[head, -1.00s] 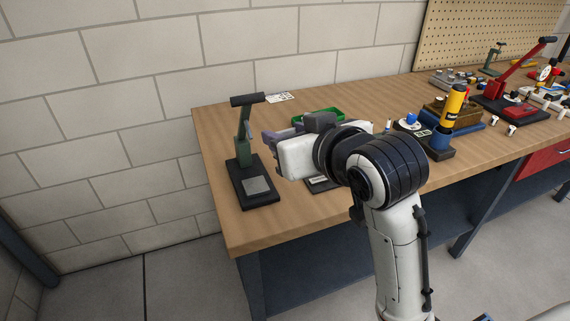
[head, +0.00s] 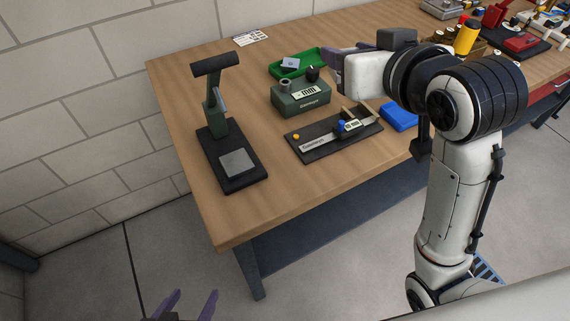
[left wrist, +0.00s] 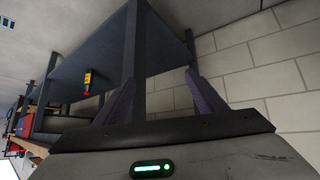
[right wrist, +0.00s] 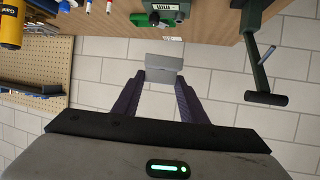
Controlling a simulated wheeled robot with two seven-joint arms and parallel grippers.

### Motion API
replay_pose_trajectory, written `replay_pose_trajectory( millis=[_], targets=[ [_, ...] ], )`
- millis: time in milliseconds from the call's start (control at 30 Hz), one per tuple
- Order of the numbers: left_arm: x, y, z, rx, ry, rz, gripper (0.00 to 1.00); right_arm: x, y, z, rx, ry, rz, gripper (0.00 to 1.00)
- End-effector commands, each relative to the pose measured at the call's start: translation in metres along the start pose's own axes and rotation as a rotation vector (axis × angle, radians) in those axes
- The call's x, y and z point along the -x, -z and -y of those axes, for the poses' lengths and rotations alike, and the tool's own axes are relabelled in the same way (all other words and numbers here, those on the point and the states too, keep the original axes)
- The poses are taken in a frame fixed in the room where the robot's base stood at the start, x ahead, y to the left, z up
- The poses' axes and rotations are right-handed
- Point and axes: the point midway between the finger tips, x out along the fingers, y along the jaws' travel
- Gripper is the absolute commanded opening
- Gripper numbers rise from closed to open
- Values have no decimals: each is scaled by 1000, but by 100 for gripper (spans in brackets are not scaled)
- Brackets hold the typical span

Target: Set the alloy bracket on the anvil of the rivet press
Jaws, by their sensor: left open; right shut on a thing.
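The rivet press (head: 213,105) stands on the left end of the bench, with a dark base, green column and black T-handle. Its anvil appears to be the bare grey square plate (head: 237,162) on the base. My right gripper (right wrist: 160,80) is shut on a flat grey piece, which I take to be the alloy bracket (right wrist: 164,64). In the head view my right gripper (head: 340,60) is above the bench, right of the press; the bracket cannot be made out there. My left gripper (head: 188,301) is open and empty, low in front of the bench; its fingers also show in the left wrist view (left wrist: 160,82).
Right of the press are a green box (head: 301,96), a green tray (head: 281,67) with a pale blue piece, and a dark fixture board (head: 315,143). A blue item (head: 399,117) lies further right. Bare wood separates press and board.

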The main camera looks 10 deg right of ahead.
Motion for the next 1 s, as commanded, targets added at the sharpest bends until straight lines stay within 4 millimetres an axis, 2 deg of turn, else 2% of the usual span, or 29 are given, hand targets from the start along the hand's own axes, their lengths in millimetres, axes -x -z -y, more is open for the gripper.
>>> replay_pose_trajectory(
  millis=[33,100,200,300,400,500,633,767,1000],
  targets=[
    [0,-1,0,0,-1,1,73,-5,-1,15,29,49,2,16],
    [0,-2,-1,1,-1,3,85,-12,-10,42,70,141,6,16],
    [1,-6,-2,2,-2,10,100,-17,-40,85,137,296,15,16],
    [2,-10,-2,3,-3,17,100,-15,-82,121,194,440,20,16],
    [2,-13,-2,4,-3,22,100,-6,-123,147,237,554,20,16],
    [2,-13,-3,4,-3,22,100,4,-156,162,265,632,16,16],
    [2,-13,-3,4,-3,22,100,14,-182,172,286,689,8,16],
    [2,-13,-2,4,-3,21,100,18,-192,175,293,708,3,16],
    [1,-10,-2,3,-3,17,100,18,-191,175,293,708,0,16]
  ],
)
